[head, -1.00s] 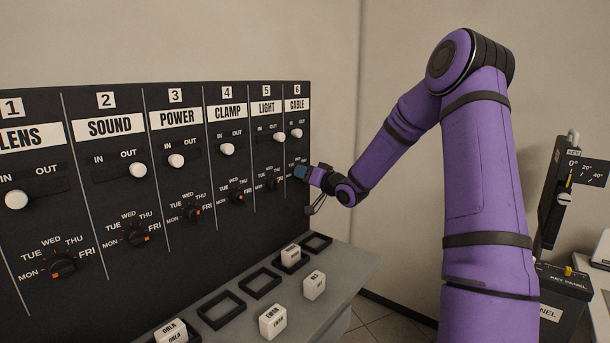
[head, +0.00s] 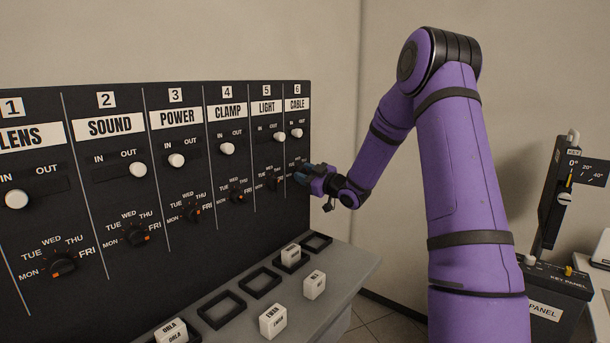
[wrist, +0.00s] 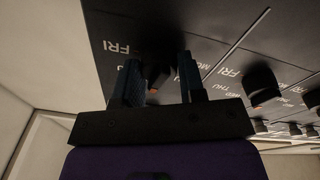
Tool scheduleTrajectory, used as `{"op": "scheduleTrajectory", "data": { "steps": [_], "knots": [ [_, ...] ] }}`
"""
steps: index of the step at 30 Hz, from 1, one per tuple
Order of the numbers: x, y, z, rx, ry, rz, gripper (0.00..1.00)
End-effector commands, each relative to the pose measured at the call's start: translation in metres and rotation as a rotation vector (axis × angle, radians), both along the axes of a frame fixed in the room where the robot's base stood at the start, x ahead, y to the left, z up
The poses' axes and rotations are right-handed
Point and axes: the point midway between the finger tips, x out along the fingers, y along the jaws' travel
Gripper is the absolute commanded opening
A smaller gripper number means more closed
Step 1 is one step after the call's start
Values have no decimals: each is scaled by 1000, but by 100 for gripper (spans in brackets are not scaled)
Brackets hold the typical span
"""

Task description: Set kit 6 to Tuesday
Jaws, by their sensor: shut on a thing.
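My gripper (head: 303,174) is at the day dial of kit 6, the CABLE column (head: 297,104) at the right end of the black panel. In the wrist view, the blue fingers of my gripper (wrist: 160,80) stand on either side of the dark dial (wrist: 158,48) and are shut on it. A dull orange-brown patch shows between the fingers. FRI and THU labels show to the left of the dial in the wrist view. In the head view my gripper hides this dial, so I cannot tell which day it points to.
The neighbouring LIGHT dial (head: 272,182) is close on the left. White slider knobs sit above the dials. Below, a grey ledge (head: 345,268) holds black square frames and white labelled blocks. A key panel (head: 553,283) stands at the right.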

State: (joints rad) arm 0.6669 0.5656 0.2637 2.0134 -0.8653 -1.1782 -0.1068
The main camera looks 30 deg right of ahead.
Motion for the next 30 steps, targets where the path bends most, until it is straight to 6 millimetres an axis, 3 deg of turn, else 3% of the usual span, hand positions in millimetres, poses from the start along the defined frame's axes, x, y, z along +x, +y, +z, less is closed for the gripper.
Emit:
{"op": "scheduleTrajectory", "data": {
  "steps": [18,30],
  "knots": [
    [0,0,-2,-544,-196,0,13],
    [0,-1,-2,-798,-288,0,13]
  ]
}}
